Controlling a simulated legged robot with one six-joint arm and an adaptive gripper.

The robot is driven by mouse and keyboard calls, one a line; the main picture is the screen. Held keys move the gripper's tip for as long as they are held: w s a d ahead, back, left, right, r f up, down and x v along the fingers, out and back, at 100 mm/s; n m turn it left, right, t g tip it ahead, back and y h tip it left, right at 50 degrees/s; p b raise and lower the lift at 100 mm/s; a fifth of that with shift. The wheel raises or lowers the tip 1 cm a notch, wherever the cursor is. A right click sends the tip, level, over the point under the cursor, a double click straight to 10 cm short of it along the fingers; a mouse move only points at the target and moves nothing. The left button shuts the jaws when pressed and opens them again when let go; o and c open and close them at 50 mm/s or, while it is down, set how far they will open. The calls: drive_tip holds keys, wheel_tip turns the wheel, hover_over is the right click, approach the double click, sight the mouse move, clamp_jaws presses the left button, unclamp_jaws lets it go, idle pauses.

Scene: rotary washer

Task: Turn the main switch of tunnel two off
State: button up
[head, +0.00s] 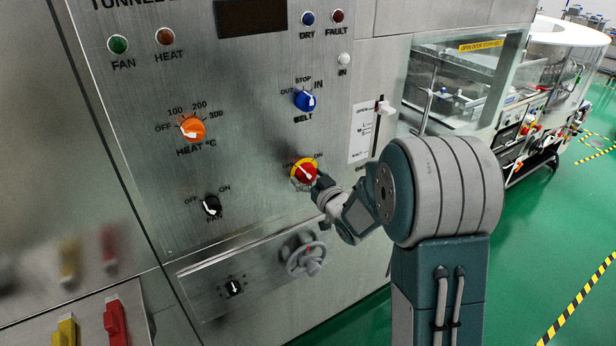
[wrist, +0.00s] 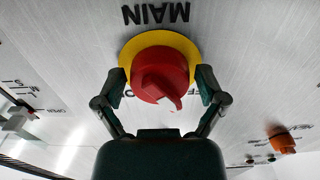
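The main switch is a red knob on a yellow plate (head: 304,172), low on the tunnel's steel control panel. In the wrist view, which shows the panel upside down, the red knob (wrist: 160,75) sits under the word MAIN. My gripper (head: 312,183) is at the knob, coming from the lower right in the head view. In the wrist view its two fingers (wrist: 161,80) stand on either side of the knob, with small gaps showing, so it looks open around it. A white mark shows on the knob's edge; the labels beside it are partly hidden, and I cannot tell the exact setting.
Nearby on the panel are the blue belt knob (head: 305,100), orange heat knob (head: 192,129), black fan knob (head: 211,206) and a grey handwheel (head: 305,257) below. A slider (head: 383,108) is to the right. Green floor (head: 540,230) lies open on the right.

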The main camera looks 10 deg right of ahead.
drive_tip(key=c, duration=0.5)
drive_tip(key=shift+n, duration=1.2)
drive_tip(key=o, duration=1.1)
drive_tip(key=shift+c, duration=0.2)
drive_tip(key=v, duration=1.2)
